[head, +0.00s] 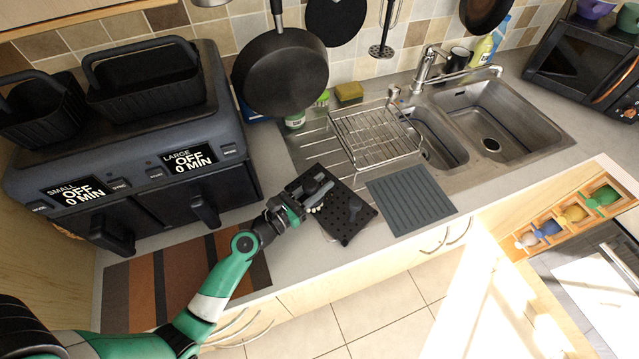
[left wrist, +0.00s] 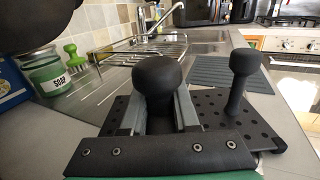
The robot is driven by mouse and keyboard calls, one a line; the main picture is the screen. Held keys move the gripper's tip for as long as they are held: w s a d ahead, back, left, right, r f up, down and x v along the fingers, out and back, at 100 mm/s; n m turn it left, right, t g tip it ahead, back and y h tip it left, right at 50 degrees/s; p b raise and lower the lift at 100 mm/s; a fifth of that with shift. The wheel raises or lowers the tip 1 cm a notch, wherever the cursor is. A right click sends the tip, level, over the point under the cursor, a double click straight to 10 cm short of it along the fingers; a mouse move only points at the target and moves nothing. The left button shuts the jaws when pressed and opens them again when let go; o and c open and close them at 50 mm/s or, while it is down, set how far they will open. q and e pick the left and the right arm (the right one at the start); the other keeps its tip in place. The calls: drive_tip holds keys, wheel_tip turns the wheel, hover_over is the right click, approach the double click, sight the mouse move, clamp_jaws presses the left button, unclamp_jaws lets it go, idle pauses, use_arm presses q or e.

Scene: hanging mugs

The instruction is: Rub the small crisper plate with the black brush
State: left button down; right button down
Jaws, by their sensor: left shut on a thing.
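The small crisper plate (head: 353,225) is a black perforated plate lying at the counter edge, left of a grey ribbed mat; it also shows in the left wrist view (left wrist: 279,131). Its upright black knob handle (left wrist: 243,72) stands on it. My left gripper (head: 312,197) is over the plate's left part and shut on the black brush (left wrist: 157,82). The brush's rounded black top sticks up between the grey fingers. My right gripper is in neither view.
A two-drawer air fryer (head: 130,160) stands at the left, with a pan (head: 281,72) hanging beside it. A wire rack (head: 375,135) and sink (head: 490,125) lie behind. The grey ribbed mat (head: 411,201) is right of the plate. A soap jar (left wrist: 45,76) stands behind.

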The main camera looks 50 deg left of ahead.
use_arm(q)
drive_tip(key=shift+f+b, duration=0.6)
drive_tip(key=shift+f, duration=0.05)
idle(0.3)
drive_tip(key=shift+w+a+r, duration=0.1)
drive_tip(key=shift+w+a, duration=0.05)
drive_tip(key=shift+w, duration=1.5)
drive_tip(key=shift+w+a+f, duration=0.1)
drive_tip(key=shift+w, duration=0.7)
drive_tip(key=shift+w+a+f, duration=0.1)
drive_tip(key=shift+w, duration=0.65)
